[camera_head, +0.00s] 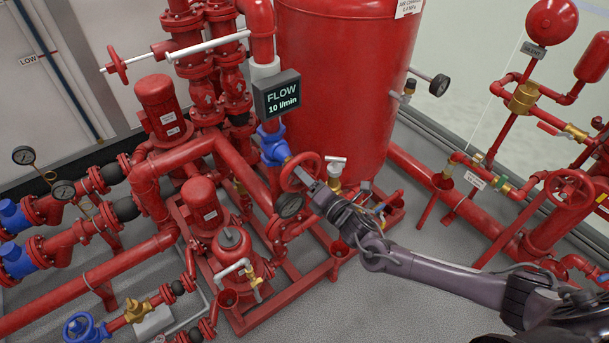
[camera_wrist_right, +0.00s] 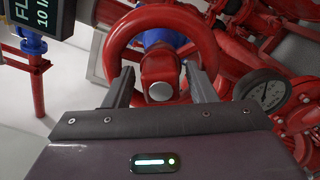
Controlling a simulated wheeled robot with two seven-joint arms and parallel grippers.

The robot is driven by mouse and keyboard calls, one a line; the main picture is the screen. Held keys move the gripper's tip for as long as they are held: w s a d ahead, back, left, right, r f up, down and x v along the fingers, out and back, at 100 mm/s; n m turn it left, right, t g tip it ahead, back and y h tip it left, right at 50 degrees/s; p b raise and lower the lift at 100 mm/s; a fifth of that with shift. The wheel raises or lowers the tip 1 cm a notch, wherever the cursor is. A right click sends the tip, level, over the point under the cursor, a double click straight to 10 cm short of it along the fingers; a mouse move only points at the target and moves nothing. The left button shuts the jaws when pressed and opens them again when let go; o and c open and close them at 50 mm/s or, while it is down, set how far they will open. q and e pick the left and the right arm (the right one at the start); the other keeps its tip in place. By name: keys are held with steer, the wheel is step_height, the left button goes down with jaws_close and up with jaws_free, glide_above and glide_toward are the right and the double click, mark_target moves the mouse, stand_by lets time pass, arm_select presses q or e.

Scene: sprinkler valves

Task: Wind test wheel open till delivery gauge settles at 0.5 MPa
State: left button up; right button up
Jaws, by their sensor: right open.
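A red handwheel (camera_head: 285,174) sits on a blue valve (camera_head: 273,147) at the centre of the head view. In the right wrist view the wheel's rim (camera_wrist_right: 115,48) arches over a red hub with a silver centre (camera_wrist_right: 160,91). My right gripper (camera_wrist_right: 160,82) is open, its two fingers on either side of the hub; I cannot tell whether they touch the wheel. A round gauge (camera_head: 290,205) is just below the wheel in the head view. It also shows in the wrist view (camera_wrist_right: 265,95), its reading too small to tell. My left gripper is not in view.
A FLOW display (camera_head: 278,95) above the wheel reads 10 l/min. A large red tank (camera_head: 335,80) stands behind. Red pipes and pumps (camera_head: 205,205) crowd the left. Another red wheel (camera_head: 569,189) is at the far right. Grey floor (camera_head: 420,290) is clear below my right arm.

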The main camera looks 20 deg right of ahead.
steer(key=shift+d+r, duration=0.1)
steer(key=shift+s+d+p, duration=0.15)
steer(key=shift+s+p, duration=0.2)
steer(key=shift+p, duration=0.1)
steer(key=p+v, duration=0.2)
steer(key=v, duration=0.4)
steer(key=shift+p, duration=0.3)
steer(key=shift+s, duration=0.1)
